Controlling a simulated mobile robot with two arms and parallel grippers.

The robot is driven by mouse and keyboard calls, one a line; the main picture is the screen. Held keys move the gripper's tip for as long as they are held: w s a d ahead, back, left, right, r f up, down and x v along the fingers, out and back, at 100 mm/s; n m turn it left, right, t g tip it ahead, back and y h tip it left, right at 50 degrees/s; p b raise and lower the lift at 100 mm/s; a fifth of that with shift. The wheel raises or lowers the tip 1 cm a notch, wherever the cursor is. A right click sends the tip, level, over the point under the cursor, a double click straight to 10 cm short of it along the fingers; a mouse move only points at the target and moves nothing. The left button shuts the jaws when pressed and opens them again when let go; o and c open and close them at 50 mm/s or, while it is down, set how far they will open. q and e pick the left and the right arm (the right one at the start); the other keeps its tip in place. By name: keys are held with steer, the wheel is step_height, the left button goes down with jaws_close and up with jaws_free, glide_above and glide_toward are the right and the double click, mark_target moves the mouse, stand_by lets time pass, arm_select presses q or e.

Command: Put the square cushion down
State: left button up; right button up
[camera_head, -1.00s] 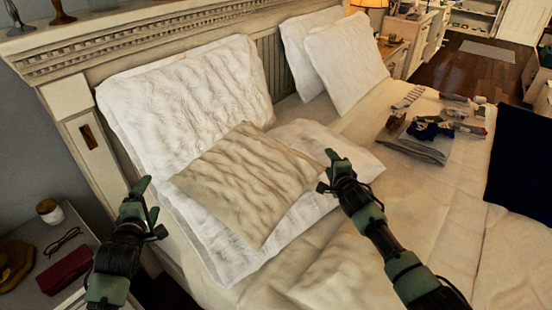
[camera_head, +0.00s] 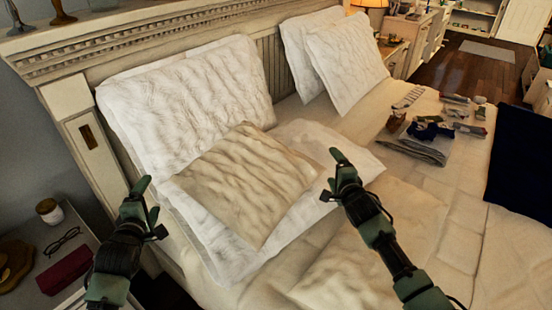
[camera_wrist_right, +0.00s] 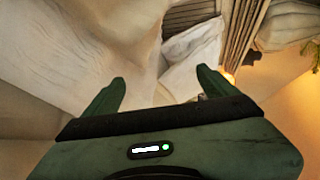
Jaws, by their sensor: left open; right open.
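The square cushion (camera_head: 248,183) is beige and wrinkled. In the head view it lies tilted on a white pillow (camera_head: 225,262), in front of a larger white pillow (camera_head: 190,105) against the headboard. My left gripper (camera_head: 145,200) is open and empty, just left of the cushion's left corner. My right gripper (camera_head: 333,172) is open and empty, just right of the cushion's right corner, with a small gap. In the right wrist view the right gripper's two green fingers (camera_wrist_right: 160,90) stand apart with nothing between them.
Two white pillows (camera_head: 345,62) lean on the headboard further right. Folded clothes and small items (camera_head: 430,130) lie on the bed, with a dark blue cloth (camera_head: 520,165) at right. A nightstand (camera_head: 60,232) with glasses and a red case stands at left.

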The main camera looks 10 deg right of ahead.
steer(key=v, duration=0.8)
steer(key=shift+s+a, duration=0.1)
